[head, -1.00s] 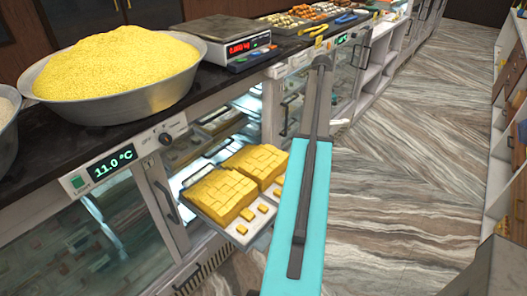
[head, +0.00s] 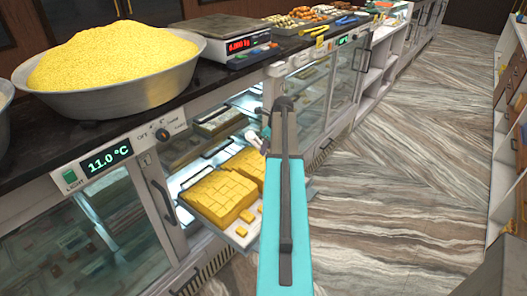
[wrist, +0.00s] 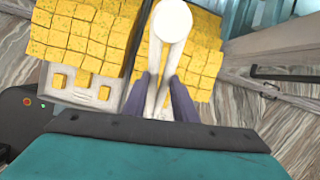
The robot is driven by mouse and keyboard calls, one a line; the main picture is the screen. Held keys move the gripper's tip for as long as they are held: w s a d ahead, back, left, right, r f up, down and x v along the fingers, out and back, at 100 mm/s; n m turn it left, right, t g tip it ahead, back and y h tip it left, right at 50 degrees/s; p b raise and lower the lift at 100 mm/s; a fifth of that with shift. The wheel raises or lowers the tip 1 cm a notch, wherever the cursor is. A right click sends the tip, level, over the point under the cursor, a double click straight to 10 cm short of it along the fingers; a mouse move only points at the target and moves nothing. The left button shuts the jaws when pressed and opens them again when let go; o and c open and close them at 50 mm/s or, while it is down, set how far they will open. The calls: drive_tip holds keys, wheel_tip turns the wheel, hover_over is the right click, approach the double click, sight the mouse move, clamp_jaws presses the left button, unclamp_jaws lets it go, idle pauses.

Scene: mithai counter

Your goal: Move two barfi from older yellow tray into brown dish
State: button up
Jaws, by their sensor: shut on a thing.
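Two trays of yellow barfi stick out of the open lit case in the head view. The nearer tray (head: 226,232) has a cut yellow block (head: 222,194) and a few loose barfi (head: 246,216) at its front. The second block (head: 246,165) is partly behind my arm. The wrist view shows loose barfi (wrist: 59,80) on the left tray and another block (wrist: 205,50) at right. My gripper (wrist: 163,92) is shut on a pale tongs-like tool (wrist: 172,22), with two prongs and a round end, above the trays. I cannot tell which tray is older. No brown dish is visible.
A metal bowl (head: 110,103) of yellow grains and a scale (head: 232,48) stand on the dark counter (head: 40,150) above the case. More trays (head: 222,122) sit inside the case. The marbled floor (head: 420,200) at right is clear.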

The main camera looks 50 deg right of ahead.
drive_tip(key=shift+w+a+f, duration=0.2)
drive_tip(key=shift+w+a, duration=0.1)
drive_tip(key=shift+a, duration=0.1)
drive_tip(key=o, duration=0.5)
drive_tip(key=shift+o, duration=0.5)
drive_tip(key=shift+t, duration=0.3)
